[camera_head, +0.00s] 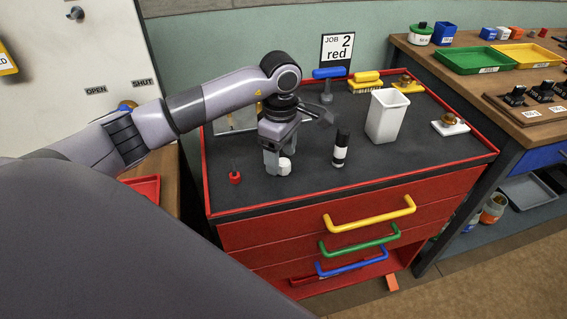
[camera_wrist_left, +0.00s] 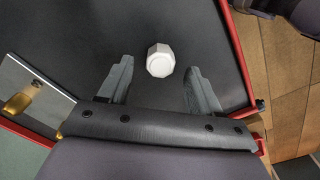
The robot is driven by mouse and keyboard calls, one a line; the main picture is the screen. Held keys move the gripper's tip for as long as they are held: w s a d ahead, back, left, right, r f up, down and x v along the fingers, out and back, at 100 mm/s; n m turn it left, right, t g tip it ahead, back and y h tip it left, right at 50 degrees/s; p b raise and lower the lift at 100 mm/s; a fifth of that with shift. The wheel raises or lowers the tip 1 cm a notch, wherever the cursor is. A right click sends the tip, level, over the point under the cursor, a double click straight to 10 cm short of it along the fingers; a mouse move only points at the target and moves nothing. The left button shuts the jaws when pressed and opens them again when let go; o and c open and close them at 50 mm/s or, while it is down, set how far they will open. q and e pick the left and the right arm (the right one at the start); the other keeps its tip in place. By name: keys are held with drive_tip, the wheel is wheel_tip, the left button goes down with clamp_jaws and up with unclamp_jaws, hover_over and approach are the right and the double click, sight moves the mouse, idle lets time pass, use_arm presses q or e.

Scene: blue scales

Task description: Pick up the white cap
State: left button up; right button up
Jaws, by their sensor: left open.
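The white cap (camera_head: 285,167) is a small, faceted piece on the dark top of the red cabinet. In the left wrist view the cap (camera_wrist_left: 160,60) lies by the open end of the gap between my two fingertips, with space on both sides. My left gripper (camera_head: 277,163) is open and empty, pointing down at the cap, low over the cabinet top. One finger partly covers the cap's left side in the head view. My right gripper is not in view.
A black-and-white bottle (camera_head: 340,150) stands right of the gripper, with a white bin (camera_head: 387,117) beyond it. A small red part (camera_head: 235,178) lies to the left. A blue-topped stand (camera_head: 327,82) is behind. The cabinet top's front right is clear.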

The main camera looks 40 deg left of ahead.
use_arm(q)
drive_tip(key=shift+f, duration=0.45)
drive_tip(key=shift+c, duration=0.3)
drive_tip(key=c, duration=1.1)
drive_tip(key=shift+o, duration=0.2)
wheel_tip(320, 180, up, 11)
wheel_tip(320, 180, up, 9)
drive_tip(key=p, duration=0.1)
hover_over(282, 161)
